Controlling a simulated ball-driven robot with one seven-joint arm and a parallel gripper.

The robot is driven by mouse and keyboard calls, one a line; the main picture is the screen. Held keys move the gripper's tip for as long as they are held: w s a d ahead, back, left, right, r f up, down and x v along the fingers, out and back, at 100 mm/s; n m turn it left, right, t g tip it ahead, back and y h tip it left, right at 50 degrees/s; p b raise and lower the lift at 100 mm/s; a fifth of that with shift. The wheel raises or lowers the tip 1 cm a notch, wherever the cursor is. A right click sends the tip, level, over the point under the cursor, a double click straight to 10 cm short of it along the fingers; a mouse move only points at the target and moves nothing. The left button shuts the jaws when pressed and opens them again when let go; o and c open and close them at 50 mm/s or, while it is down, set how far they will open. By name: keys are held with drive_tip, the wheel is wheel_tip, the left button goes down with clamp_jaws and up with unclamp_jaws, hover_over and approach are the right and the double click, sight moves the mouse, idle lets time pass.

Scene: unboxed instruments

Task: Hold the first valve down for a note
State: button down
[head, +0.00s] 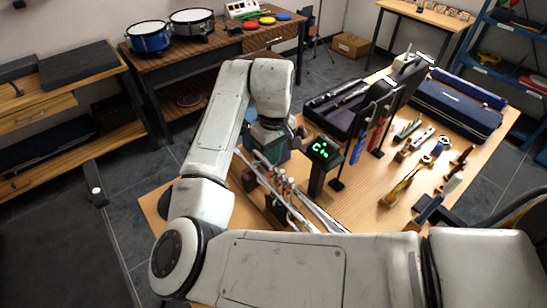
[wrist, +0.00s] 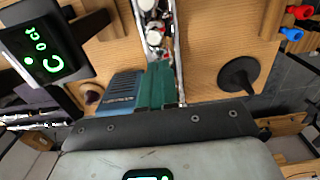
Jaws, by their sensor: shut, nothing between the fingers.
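The trumpet (head: 290,198), silvery with red-tipped valve tops, lies along the wooden table below my gripper in the head view. Its valve section (wrist: 153,32) shows at the top middle of the wrist view, with round pale caps and red parts. My gripper (wrist: 160,68) shows as green fingers, shut and empty, pointing at the valve end. I cannot tell whether the tips touch a valve. In the head view my wrist hides the fingertips and part of the trumpet. A black display (head: 322,150) with green characters stands beside the trumpet; it also shows in the wrist view (wrist: 48,50).
A blue box (wrist: 122,92) sits close beside my fingers. A round black stand base (wrist: 237,76) is to their right. An open black case (head: 335,108), upright stands and small brass instruments (head: 405,183) fill the table's right side. Drums (head: 150,38) stand on a far table.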

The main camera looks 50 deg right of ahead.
drive_tip(key=shift+r+p, duration=2.3)
drive_tip(key=shift+r, duration=0.35)
drive_tip(key=shift+f, duration=0.1)
